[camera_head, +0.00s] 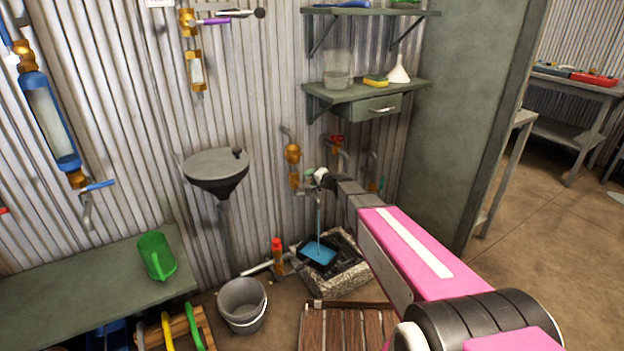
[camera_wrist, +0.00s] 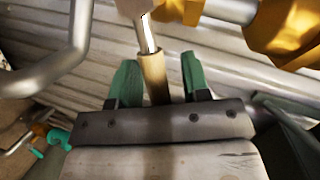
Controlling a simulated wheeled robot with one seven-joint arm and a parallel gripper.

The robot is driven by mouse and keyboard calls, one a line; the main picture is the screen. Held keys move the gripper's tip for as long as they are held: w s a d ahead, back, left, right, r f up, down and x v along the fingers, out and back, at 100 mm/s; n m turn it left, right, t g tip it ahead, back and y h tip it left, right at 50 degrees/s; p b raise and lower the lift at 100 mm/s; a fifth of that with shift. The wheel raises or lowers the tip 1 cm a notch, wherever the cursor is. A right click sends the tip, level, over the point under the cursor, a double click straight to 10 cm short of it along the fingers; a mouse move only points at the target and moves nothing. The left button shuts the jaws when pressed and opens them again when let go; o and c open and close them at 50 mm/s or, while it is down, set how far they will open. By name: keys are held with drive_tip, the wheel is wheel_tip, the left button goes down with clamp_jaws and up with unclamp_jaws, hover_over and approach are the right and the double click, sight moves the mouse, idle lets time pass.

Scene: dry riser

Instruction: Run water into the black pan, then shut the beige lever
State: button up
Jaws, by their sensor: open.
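The black pan (camera_head: 303,262) sits in the stone basin on the floor, with blue water in it. A thin stream of water (camera_head: 318,215) falls into it from the tap above. In the wrist view the beige lever (camera_wrist: 154,78) stands on a metal stem, with its end between the green fingers of my gripper (camera_wrist: 160,84). The fingers are open, with a gap visible on each side of the lever. In the head view my gripper (camera_head: 322,180) is at the tap, and the lever is too small or covered there to make out.
The stone basin (camera_head: 345,280) stands by the corrugated wall. Brass pipework (camera_head: 293,153) and a red valve wheel (camera_head: 337,139) are close to my gripper. A grey bucket (camera_head: 242,305) and a slatted wooden platform (camera_head: 345,330) stand on the floor in front. A shelf (camera_head: 415,88) hangs above.

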clamp_jaws()
drive_tip(key=shift+w+d+f+m+y, duration=0.15)
drive_tip(key=shift+f+m+y, duration=0.35)
drive_tip(key=shift+f+m, duration=0.25)
drive_tip(key=shift+f+m+y, duration=0.3)
drive_tip(key=shift+f+m, duration=0.1)
drive_tip(key=shift+m, duration=0.45)
unclamp_jaws()
drive_tip(key=v, duration=1.1)
